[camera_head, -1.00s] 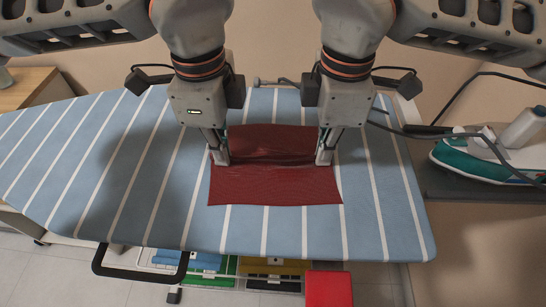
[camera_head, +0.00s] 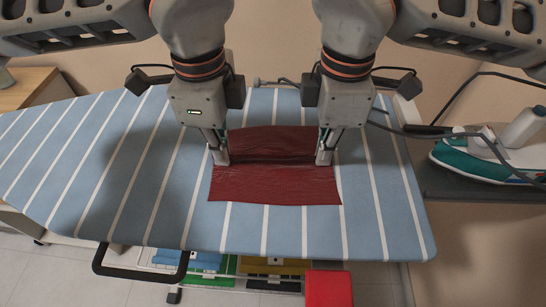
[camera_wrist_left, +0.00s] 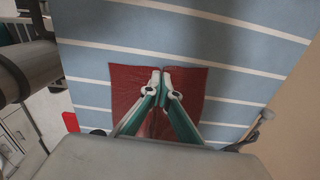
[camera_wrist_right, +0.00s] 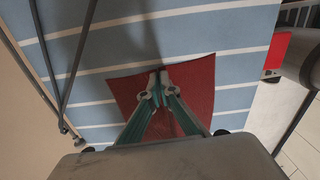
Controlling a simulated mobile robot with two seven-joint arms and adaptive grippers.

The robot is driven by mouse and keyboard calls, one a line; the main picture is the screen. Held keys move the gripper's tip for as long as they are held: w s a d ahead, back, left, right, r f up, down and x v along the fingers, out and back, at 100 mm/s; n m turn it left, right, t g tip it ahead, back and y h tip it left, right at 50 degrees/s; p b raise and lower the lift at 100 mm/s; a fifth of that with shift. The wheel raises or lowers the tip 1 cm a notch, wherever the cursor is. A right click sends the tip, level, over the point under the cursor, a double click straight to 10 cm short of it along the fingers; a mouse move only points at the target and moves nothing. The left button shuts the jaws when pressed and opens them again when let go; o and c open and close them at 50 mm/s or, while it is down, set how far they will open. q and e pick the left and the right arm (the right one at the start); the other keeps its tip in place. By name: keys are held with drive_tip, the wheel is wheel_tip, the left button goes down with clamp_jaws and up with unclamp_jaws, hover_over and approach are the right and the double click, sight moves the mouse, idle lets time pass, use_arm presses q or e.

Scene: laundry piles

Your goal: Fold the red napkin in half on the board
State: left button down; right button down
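The red napkin (camera_head: 272,187) lies on the blue, white-striped board (camera_head: 110,170), with a raised crease running across its middle between my grippers. My left gripper (camera_head: 222,160) is at the napkin's left edge, about midway along it. Its fingertips are together on that edge in the left wrist view (camera_wrist_left: 160,72). My right gripper (camera_head: 323,159) is at the opposite edge. Its fingertips are together there in the right wrist view (camera_wrist_right: 157,72). Both look shut on the cloth. The bit of cloth between the tips is hidden.
An iron (camera_head: 490,155) stands on a shelf to the right of the board. A red box (camera_head: 328,289) and several coloured items lie below the board's front edge. The left part of the board is clear.

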use_arm(q)
drive_tip(key=shift+f, duration=0.2)
use_arm(e)
drive_tip(key=shift+s+d+f, duration=0.1)
drive_tip(key=shift+f, duration=0.25)
